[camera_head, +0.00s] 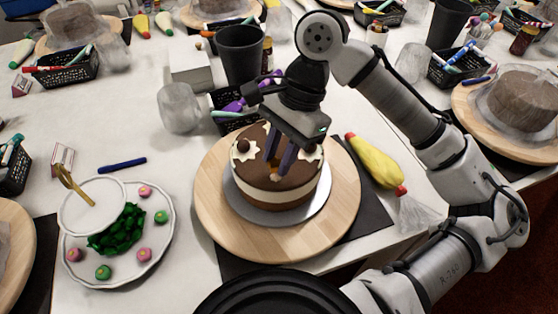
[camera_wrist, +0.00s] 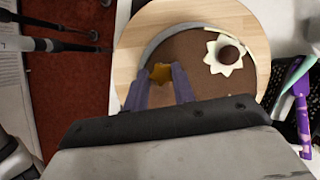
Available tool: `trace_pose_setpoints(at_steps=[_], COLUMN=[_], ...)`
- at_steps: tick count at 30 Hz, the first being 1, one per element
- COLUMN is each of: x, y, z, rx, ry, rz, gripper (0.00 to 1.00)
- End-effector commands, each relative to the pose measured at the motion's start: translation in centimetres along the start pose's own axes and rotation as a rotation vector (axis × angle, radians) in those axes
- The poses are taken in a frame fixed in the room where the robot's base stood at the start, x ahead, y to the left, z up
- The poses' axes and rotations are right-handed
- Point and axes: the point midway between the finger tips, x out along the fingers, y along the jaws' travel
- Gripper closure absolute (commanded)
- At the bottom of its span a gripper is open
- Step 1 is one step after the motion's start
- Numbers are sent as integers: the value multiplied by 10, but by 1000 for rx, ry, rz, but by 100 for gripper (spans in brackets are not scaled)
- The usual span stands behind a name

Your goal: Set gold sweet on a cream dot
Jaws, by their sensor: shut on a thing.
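The round brown cake (camera_head: 262,178) with a white band stands on a silver board on the wooden turntable (camera_head: 222,225). Star-shaped cream dots lie on its top. The left cream dot (camera_head: 245,152) bears a round brown sweet; one such dot also shows in the wrist view (camera_wrist: 213,63). My gripper (camera_head: 275,172) points down over the front part of the cake top. It is shut on the gold sweet (camera_wrist: 160,72), which sits between its fingertips. Whether the gold sweet touches the cake or a cream dot beneath is hidden.
A white plate (camera_head: 160,250) with pink and green sweets and a green heap stands at left. A yellow piping bag (camera_head: 375,162) lies right of the turntable. A black cup (camera_head: 240,55), a clear jar (camera_head: 180,108) and a black basket (camera_head: 222,98) stand behind.

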Motion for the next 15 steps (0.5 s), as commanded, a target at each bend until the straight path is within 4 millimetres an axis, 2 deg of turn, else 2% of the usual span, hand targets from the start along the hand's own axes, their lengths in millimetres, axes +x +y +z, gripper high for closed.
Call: trace_pose_setpoints(at_steps=[4,15], x=[21,25], y=[0,0], z=[-8,-10], rx=[1,0], ry=[-2,-1], rz=[0,0], gripper=[95,95])
